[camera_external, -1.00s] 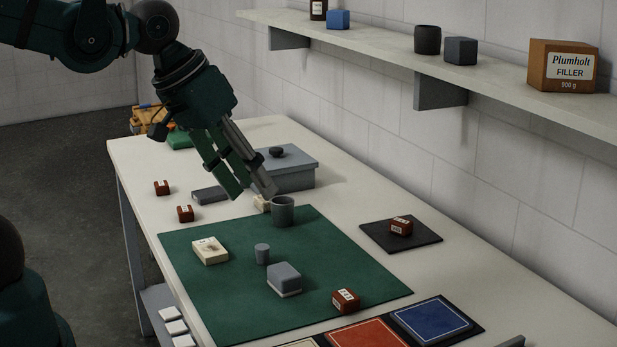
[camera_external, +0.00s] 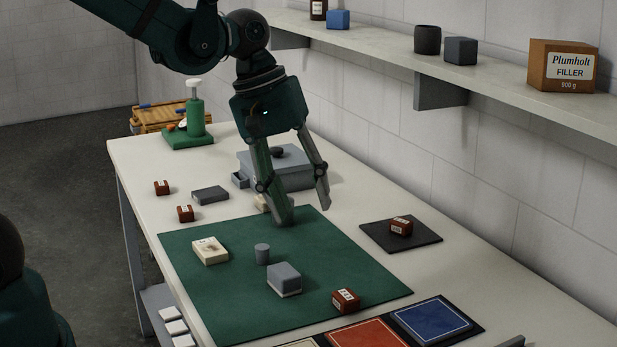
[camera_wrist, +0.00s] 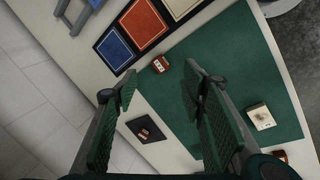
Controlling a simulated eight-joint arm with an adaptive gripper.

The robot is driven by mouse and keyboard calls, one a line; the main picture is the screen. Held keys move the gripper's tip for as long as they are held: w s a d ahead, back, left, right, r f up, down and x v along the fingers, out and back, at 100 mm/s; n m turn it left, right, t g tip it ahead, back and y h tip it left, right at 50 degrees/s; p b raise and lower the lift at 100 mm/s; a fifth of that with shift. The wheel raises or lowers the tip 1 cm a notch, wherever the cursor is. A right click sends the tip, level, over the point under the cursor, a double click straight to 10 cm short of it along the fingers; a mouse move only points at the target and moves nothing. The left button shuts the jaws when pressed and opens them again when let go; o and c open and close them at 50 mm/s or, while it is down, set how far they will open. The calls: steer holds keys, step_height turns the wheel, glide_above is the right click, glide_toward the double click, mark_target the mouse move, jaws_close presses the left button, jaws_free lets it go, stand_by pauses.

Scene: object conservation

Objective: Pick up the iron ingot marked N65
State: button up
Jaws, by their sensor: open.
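Several small red-brown ingots with white labels are in view, and I cannot read N65 on any of them. One (camera_external: 345,300) lies on the green mat's near edge, and it also shows in the wrist view (camera_wrist: 161,65). Another (camera_external: 401,226) sits on a small dark pad; it also shows in the wrist view (camera_wrist: 145,133). Two more, one (camera_external: 162,188) and one (camera_external: 185,213), lie at the table's left. My gripper (camera_external: 304,212) is open and empty, fingers pointing down over the far part of the mat, apart from the ingots.
The green mat (camera_external: 225,310) holds a cream block (camera_external: 210,251), a small grey cylinder (camera_external: 262,253) and a grey block (camera_external: 284,278). A lidded grey box (camera_external: 300,178) stands behind my fingers. Red (camera_external: 366,334) and blue (camera_external: 431,319) panels lie nearby. A wall shelf (camera_external: 510,80) overhangs the right.

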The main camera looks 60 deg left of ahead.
steer(key=w+a+f+n+g+h, duration=0.1)
steer(key=w+f+n, duration=0.3)
steer(key=w+f, duration=0.15)
steer(key=n+g+h, duration=0.2)
steer(key=n, duration=0.2)
glide_toward(346, 295)
steer(key=shift+d+f, duration=0.35)
steer(key=shift+f+y, duration=0.15)
steer(key=shift+y, duration=0.15)
steer(key=shift+x, duration=1.2)
steer(key=shift+x, duration=2.6)
steer(key=c, duration=1.2)
